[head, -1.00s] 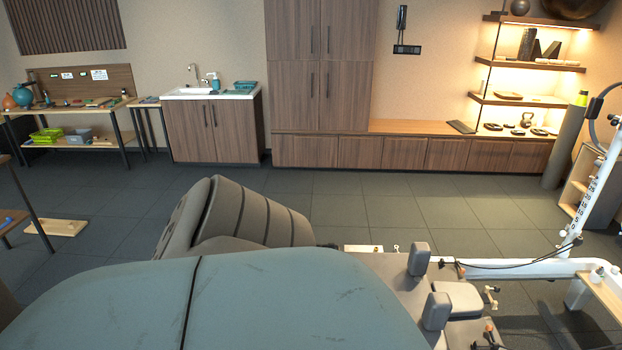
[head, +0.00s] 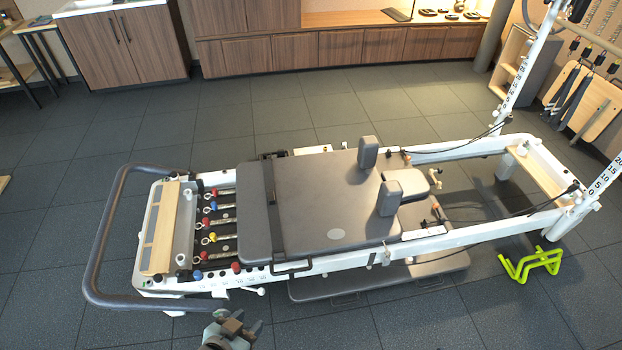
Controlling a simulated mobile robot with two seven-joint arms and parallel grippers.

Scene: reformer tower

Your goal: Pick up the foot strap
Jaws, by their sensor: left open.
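I cannot pick out the foot strap for certain. A dark strap-like band (head: 275,212) lies across the left end of the grey reformer carriage (head: 325,200). Several dark straps (head: 572,100) hang on the rack at the far right. My left gripper (head: 233,326) shows at the bottom edge, left of centre. It is open, with nothing visible in it, and appears in front of the reformer's near rail, apart from both the band and the hanging straps. My right gripper is not in view.
The white reformer frame (head: 480,232) runs across the middle, with a dark foot bar (head: 100,245) at its left end. Coloured spring knobs (head: 212,237) sit beside the carriage. A lime-green stand (head: 530,262) is on the floor at right. Floor at lower left is open.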

